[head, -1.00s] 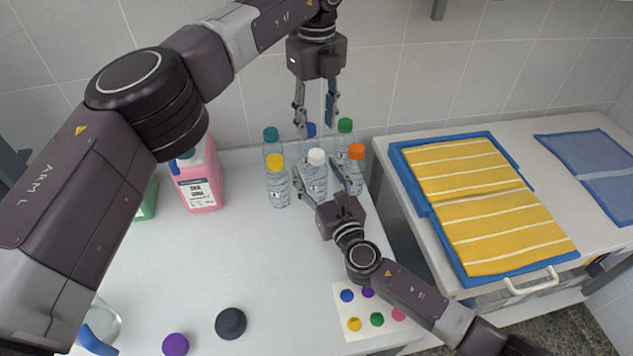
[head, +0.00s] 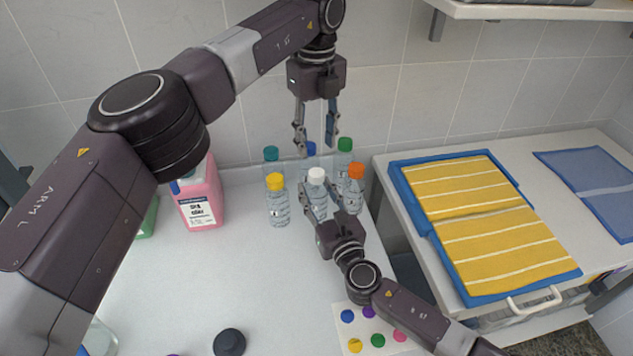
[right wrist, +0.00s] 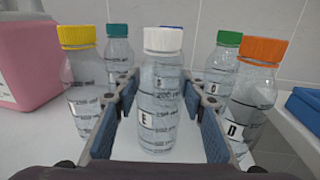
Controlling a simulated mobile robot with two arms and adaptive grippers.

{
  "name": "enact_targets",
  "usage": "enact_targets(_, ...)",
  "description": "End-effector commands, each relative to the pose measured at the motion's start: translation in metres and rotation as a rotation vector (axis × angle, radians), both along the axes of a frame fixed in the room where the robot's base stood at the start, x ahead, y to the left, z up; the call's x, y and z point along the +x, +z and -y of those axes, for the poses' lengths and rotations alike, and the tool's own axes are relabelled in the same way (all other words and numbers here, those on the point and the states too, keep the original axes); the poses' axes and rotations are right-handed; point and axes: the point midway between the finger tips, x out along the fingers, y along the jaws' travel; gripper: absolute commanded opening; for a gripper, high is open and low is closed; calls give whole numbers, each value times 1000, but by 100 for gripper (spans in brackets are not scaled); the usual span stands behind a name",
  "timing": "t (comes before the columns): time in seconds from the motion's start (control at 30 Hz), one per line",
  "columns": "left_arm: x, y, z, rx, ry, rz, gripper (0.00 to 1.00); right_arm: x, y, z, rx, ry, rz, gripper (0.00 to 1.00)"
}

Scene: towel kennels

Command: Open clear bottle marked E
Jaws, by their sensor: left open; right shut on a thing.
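The clear bottle marked E (right wrist: 158,100) has a white cap and stands upright on the white counter; it also shows in the head view (head: 317,178). My right gripper (head: 319,193) is shut on its body, one finger on each side, below the cap. In the right wrist view the label E faces me between the blue finger pads. My left gripper (head: 316,148) is open and empty, pointing down above the white cap and apart from it.
Close around stand clear bottles with yellow (head: 276,182), teal (head: 271,154), blue (head: 308,148), green (head: 345,145) and orange (head: 356,171) caps. A pink jug (head: 200,197) stands left. Yellow striped towels (head: 495,215) lie on a blue tray right.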

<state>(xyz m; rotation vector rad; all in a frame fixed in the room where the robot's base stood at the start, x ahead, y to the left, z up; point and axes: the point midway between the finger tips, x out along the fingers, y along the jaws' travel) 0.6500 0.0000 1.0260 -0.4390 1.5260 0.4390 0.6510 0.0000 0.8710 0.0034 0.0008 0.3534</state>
Motion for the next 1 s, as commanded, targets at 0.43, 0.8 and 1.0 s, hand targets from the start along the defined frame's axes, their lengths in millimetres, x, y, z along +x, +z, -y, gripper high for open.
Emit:
enact_targets(0.43,0,0,0,0,-614,0,40,0,0,0,0,0,-1,0)
enact_targets(0.8,0,0,0,-1,-1230,-1,40,0,-1,0,0,0,-1,0)
enact_targets(1.0,0,0,0,-1,-1565,-1,40,0,-1,0,0,-1,-1,0)
